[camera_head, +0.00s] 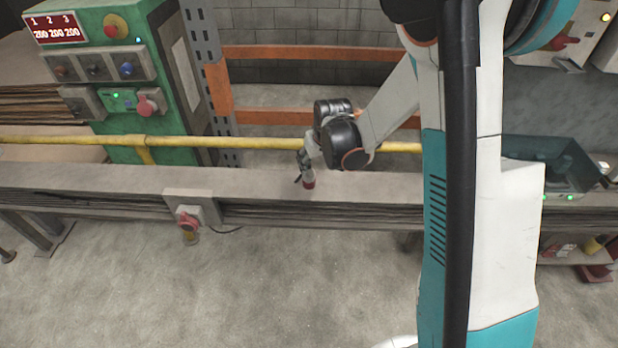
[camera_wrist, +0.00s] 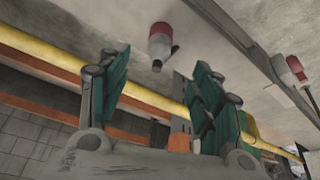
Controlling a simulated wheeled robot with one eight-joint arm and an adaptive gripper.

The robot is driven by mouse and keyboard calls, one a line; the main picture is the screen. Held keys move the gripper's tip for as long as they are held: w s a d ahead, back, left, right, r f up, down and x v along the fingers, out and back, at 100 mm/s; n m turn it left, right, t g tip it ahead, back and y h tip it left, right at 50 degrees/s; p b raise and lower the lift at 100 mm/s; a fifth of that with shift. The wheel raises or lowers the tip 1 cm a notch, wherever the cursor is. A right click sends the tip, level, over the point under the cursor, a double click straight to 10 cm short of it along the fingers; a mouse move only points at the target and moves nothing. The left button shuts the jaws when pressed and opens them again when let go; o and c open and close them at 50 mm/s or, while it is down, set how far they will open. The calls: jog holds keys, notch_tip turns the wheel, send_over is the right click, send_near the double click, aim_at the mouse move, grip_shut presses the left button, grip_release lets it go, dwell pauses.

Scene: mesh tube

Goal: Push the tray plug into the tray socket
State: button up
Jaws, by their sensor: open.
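A plug with a red end (camera_head: 309,184) is at the grey tray, right under my gripper (camera_head: 304,168). In the wrist view the plug (camera_wrist: 160,42) shows a red body, a pale section and a dark tip. My gripper (camera_wrist: 158,64) is open, with its green-padded fingers on either side of the plug in the picture. I cannot tell whether they touch it. On the tray's front face, to the left in the head view, is a grey socket box (camera_head: 186,196) with a red part on it. A red part beside a pale plate (camera_wrist: 296,68) shows at the right in the wrist view.
The long grey tray (camera_head: 110,180) runs across the view. A yellow pipe (camera_head: 230,142) runs behind it. A green control cabinet (camera_head: 120,130) and an orange rack (camera_head: 215,90) stand behind. The concrete floor (camera_head: 270,290) in front is clear.

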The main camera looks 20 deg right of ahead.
aim_at(310, 174)
jog(key=b+x, duration=0.3)
jog(key=x, duration=0.5)
jog(key=shift+w+f, duration=0.1)
jog(key=shift+f, duration=0.2)
jog(key=b+x, duration=0.2)
jog(key=x, duration=0.3)
jog(key=shift+w+b, duration=0.2)
jog(key=shift+b, duration=0.2)
jog(key=shift+c, duration=0.4)
jog(key=c, duration=1)
